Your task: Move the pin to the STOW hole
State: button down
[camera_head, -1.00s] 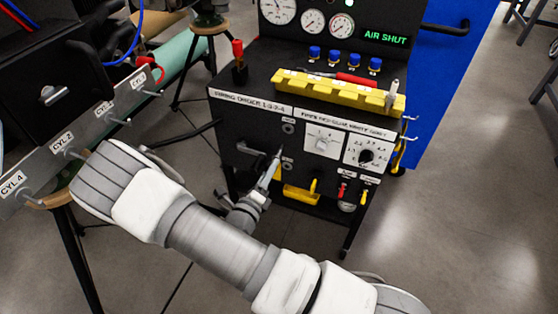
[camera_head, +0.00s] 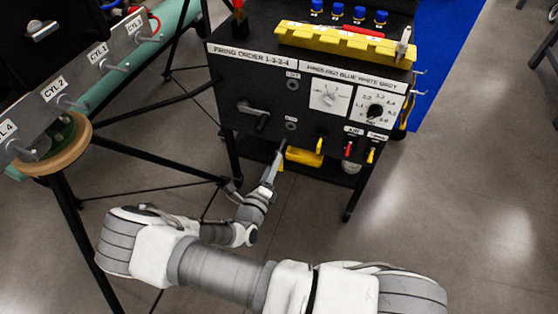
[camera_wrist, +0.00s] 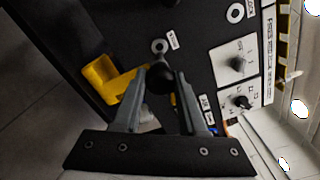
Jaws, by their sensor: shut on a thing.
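My gripper (camera_wrist: 160,85) is shut on the pin, whose round black knob (camera_wrist: 161,76) shows between the fingertips in the wrist view. The pin's shaft is hidden. In the head view my gripper (camera_head: 280,152) is in front of the panel, just below and left of the lower ringed hole (camera_head: 291,126). That hole also shows in the wrist view (camera_wrist: 160,46), uncovered, just beyond the knob, with a small label beside it. A second ringed hole (camera_head: 292,84) is higher on the panel and looks empty. It also shows in the wrist view (camera_wrist: 235,12). The hole labels are too small to read surely.
A yellow bin (camera_head: 304,157) is close to the gripper, low on the panel. A crank handle (camera_head: 254,114) juts out left of the holes. Dials (camera_head: 329,96) and small levers are to the right. A stand with a wooden ring (camera_head: 56,160) is at left. Floor is clear at right.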

aim_at(283, 141)
jog(key=shift+b+x, duration=0.4)
jog(key=shift+x, duration=2.05)
jog(key=shift+w+d+p, duration=0.1)
jog(key=shift+w+p, duration=0.3)
jog(key=shift+p, duration=0.3)
jog(key=shift+w+d, duration=0.1)
jog(key=shift+w, duration=0.05)
jog(key=shift+w+d, duration=0.1)
jog(key=shift+w, duration=0.25)
jog(key=shift+w, duration=0.15)
jog(key=shift+w+d, duration=0.25)
jog(key=shift+w, duration=0.25)
jog(key=shift+w, duration=0.1)
jog(key=shift+w+d, duration=0.2)
jog(key=shift+w, duration=0.35)
